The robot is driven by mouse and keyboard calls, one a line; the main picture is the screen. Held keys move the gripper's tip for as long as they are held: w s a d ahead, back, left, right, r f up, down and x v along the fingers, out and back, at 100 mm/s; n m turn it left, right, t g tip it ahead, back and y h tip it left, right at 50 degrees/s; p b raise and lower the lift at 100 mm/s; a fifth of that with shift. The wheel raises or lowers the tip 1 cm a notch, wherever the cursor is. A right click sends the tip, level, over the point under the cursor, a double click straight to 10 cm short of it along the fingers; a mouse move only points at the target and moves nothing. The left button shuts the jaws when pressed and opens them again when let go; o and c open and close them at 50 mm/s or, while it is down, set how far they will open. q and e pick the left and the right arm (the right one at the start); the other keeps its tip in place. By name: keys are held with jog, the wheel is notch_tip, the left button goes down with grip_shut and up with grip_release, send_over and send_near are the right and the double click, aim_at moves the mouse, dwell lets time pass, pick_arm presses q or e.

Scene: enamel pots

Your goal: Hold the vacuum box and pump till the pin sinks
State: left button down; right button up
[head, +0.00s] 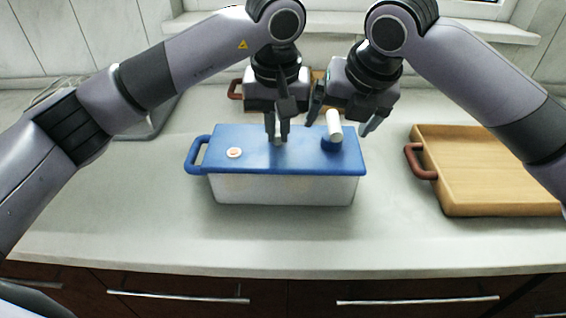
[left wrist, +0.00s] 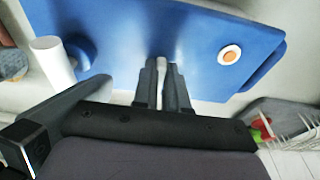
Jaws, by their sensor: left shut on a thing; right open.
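The vacuum box (head: 290,189) has a translucent white body, a blue lid (head: 215,163) and a blue side handle (head: 194,155). The pin, an orange-red dot in a white ring (head: 234,152), is on the lid's left; it also shows in the left wrist view (left wrist: 229,55). The white pump handle (head: 334,123) stands in a blue collar (head: 331,145) at the lid's right. My left gripper (head: 277,134) is shut on a small grey grip (left wrist: 161,62) at the lid's middle, mostly hidden by the fingers. My right gripper (head: 342,120) is open, its fingers either side of the pump handle; contact is unclear.
A wooden tray (head: 490,165) with red-brown handles stands to the right. Another brown handled thing (head: 236,89) is partly hidden behind the box. A wire rack (left wrist: 300,135) on a grey mat is at the left. The counter in front is clear.

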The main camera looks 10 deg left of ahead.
jog(key=v, duration=0.7)
dwell(0.4)
jog(key=shift+r, duration=0.1)
jog(key=v, duration=1.2)
jog(key=shift+a, duration=0.1)
pick_arm(q)
jog(key=c, duration=1.2)
grip_release()
jog(key=shift+c, duration=0.2)
jog(key=shift+r+p, duration=2.5)
jog(key=shift+r, duration=1.05)
pick_arm(e)
jog(key=shift+r, duration=2.45)
